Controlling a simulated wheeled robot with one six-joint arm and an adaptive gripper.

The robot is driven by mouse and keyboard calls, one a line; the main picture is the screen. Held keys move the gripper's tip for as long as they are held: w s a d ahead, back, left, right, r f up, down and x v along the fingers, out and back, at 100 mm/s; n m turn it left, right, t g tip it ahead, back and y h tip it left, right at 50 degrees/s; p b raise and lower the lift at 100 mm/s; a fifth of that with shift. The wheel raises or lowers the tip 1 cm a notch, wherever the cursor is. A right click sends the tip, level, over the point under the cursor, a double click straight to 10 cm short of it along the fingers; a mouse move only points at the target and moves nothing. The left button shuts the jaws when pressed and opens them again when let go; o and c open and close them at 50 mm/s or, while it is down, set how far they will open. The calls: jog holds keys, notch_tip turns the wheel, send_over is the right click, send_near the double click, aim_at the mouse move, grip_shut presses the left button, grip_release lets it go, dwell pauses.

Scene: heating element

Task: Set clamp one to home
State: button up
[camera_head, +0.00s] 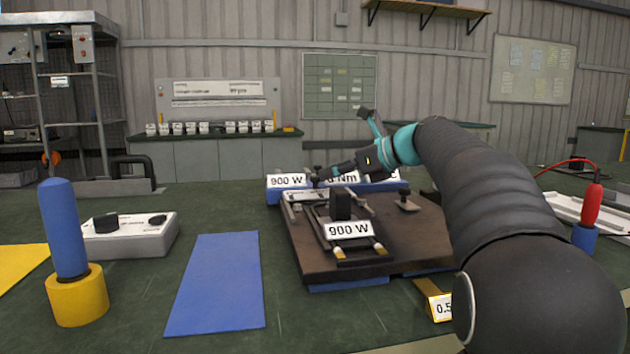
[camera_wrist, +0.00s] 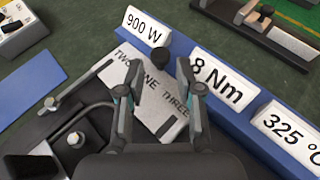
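A dark board (camera_head: 430,240) carries a metal frame with a 900 W label (camera_head: 349,229). In the wrist view a light grey plate (camera_wrist: 150,112) bears the words TWO, ONE and THREE, with ONE between my fingers. In the head view my gripper (camera_head: 318,176) is low at the board's back left. Which part is clamp one is unclear.
A blue rail with 900 W, Nm and 325 °C labels (camera_wrist: 292,126) lies behind the board. A T-shaped black knob (camera_head: 408,204) stands at the board's right. A control box (camera_head: 130,240), blue mat (camera_head: 215,285) and blue post in a yellow base (camera_head: 77,295) stand left.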

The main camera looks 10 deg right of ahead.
aim_at(315, 176)
jog(key=x, duration=0.5)
jog(key=shift+w+a+f, duration=0.15)
jog(key=shift+a, duration=0.05)
grip_shut()
